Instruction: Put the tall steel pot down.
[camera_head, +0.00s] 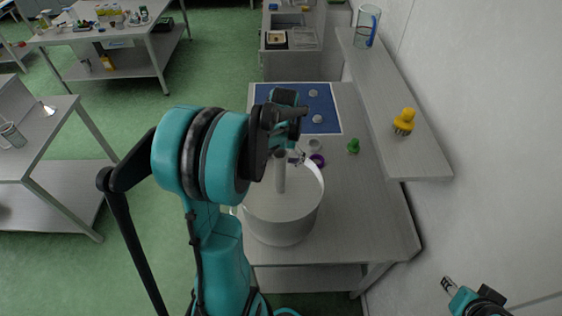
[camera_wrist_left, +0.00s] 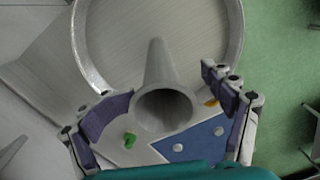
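The steel pot (camera_head: 283,220) is a wide, pale grey round vessel that appears to stand upright on the near part of the grey table. In the left wrist view, the pot's round rim (camera_wrist_left: 83,62) fills the top and the tube (camera_wrist_left: 158,70) points toward the camera. My left gripper (camera_head: 292,152) is above the pot's far side. Its fingers (camera_wrist_left: 168,95) are spread either side of the tube's open mouth, with a visible gap at the right. My right gripper (camera_head: 448,284) is at the lower right, small and empty, clear of the table.
A wall shelf (camera_head: 420,157) on the right holds a yellow object (camera_head: 404,121) and a glass jug (camera_head: 367,27). The table (camera_head: 370,225) is bare right of the pot.

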